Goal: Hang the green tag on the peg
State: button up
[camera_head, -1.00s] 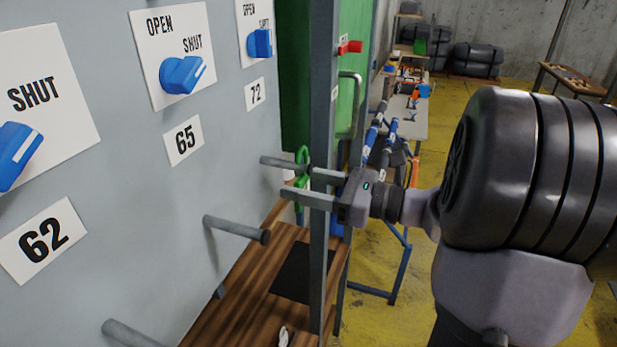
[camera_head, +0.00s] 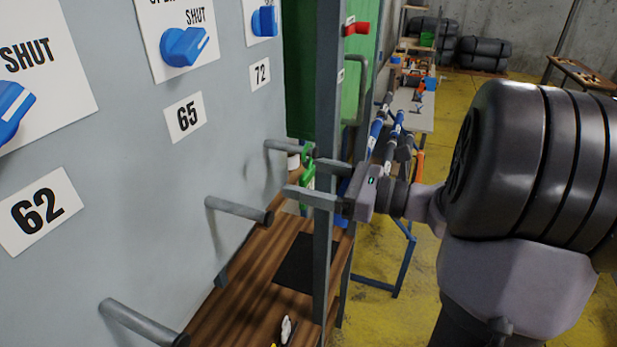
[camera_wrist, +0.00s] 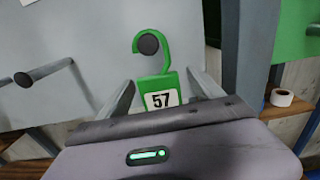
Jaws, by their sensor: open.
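The green tag (camera_wrist: 160,88) has a hook at the top and a white "57" label. In the wrist view its hook curls around the end of a grey peg (camera_wrist: 149,44), and the tag hangs below it. In the head view the tag (camera_head: 307,168) is partly hidden by my gripper, at the peg (camera_head: 288,147) under label 72. My gripper (camera_head: 300,178) is open, its fingers pointing at the wall. In the wrist view the tag's body lies between the fingers of my gripper (camera_wrist: 163,82), with gaps on both sides.
Other bare pegs (camera_head: 238,209) stick out from the grey panel (camera_head: 130,190), nearer the camera. A grey upright post (camera_head: 326,90) stands close by my gripper. A wooden shelf (camera_head: 235,290) lies below. A white tape roll (camera_wrist: 282,97) sits at the right in the wrist view.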

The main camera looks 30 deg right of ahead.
jog(key=shift+s+d, duration=0.35)
jog(key=b+v, duration=0.4)
jog(key=v, duration=1.2)
jog(key=a+f+n+g+h+b, duration=0.1)
jog(key=a+f+n+g+b, duration=1)
jog(key=a+f+b, duration=0.8)
jog(key=s+a+f+n+t+h+b, duration=0.1)
jog(key=f+n+b, duration=0.3)
jog(key=f, duration=0.4)
jog(key=s+a+f+n+h+b, duration=0.1)
jog(key=a+f+n+h+b, duration=0.3)
jog(key=f, duration=0.5)
jog(key=s+a+f+n+t+h+b, duration=0.1)
jog(key=a+f+n+h+b, duration=0.2)
jog(key=f, duration=0.6)
jog(key=n+b, duration=0.2)
jog(key=b, duration=0.1)
jog(key=shift+s+t+b, duration=0.2)
jog(key=shift+t+b, duration=0.1)
jog(key=shift+b, duration=0.05)
jog(key=shift+a+f, duration=0.15)
jog(key=shift+f, duration=0.05)
